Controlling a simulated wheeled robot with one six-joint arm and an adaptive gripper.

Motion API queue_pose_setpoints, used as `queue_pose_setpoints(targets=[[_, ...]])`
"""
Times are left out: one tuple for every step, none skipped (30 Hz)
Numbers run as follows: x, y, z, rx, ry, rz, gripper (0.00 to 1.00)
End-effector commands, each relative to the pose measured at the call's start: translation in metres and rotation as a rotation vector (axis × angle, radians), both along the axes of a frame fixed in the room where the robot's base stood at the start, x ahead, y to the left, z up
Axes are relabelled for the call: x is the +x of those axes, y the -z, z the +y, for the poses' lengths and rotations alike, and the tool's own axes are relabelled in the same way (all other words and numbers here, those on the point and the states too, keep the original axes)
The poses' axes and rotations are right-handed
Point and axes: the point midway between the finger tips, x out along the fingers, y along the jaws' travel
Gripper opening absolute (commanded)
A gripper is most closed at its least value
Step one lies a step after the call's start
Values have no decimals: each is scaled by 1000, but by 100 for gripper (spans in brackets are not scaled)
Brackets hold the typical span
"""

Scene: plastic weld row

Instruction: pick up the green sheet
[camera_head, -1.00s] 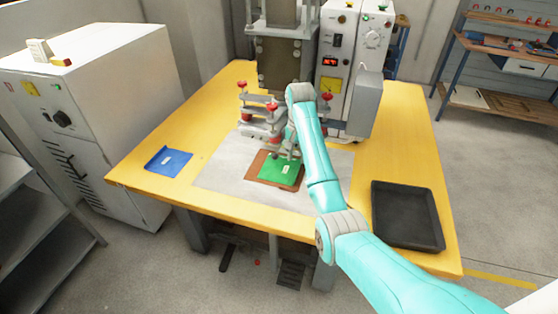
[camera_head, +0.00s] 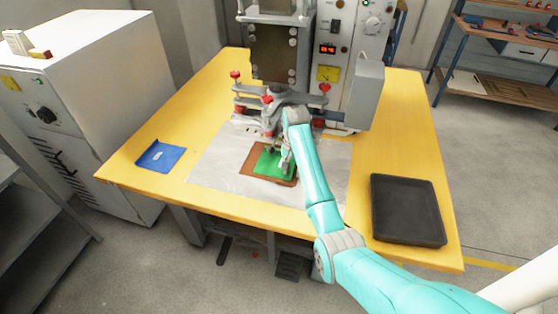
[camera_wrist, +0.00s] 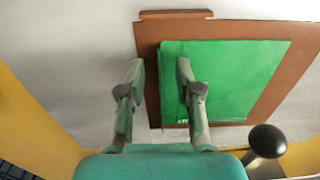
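The green sheet (camera_head: 268,162) lies flat on a brown board (camera_head: 249,166) on the metal plate under the press. It also shows in the wrist view (camera_wrist: 235,75), on the brown board (camera_wrist: 148,80). My gripper (camera_head: 286,163) is at the right part of the sheet in the head view. In the wrist view my gripper (camera_wrist: 160,72) has its two fingers apart, with one sheet edge running between them. The right finger overlaps the sheet; the left finger is outside it. Whether the tips touch the sheet I cannot tell.
A blue sheet (camera_head: 160,156) lies on the yellow table (camera_head: 221,206) at the left. A black tray (camera_head: 407,240) is at the right. The press (camera_head: 278,55) with red knobs stands behind my gripper. A black ball knob (camera_wrist: 267,141) is near it in the wrist view.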

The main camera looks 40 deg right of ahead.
Motion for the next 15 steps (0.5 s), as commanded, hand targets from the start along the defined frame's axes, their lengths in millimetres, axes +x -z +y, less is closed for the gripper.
queue_pose_setpoints(targets=[[-2,4,1,0,1,0,34],[-3,6,1,0,1,0,34],[-3,7,1,0,1,0,34],[-3,7,1,0,1,0,34],[-3,7,1,0,1,0,34],[-3,7,1,0,1,0,34],[-3,7,1,0,1,0,34],[-3,7,1,0,1,0,34],[-3,7,1,0,1,0,27],[-3,7,1,0,1,0,19],[-3,7,1,0,1,0,12],[-3,6,1,0,1,0,2],[-3,6,1,0,1,0,0],[-3,6,1,0,1,0,0],[-3,6,1,0,1,0,0]])
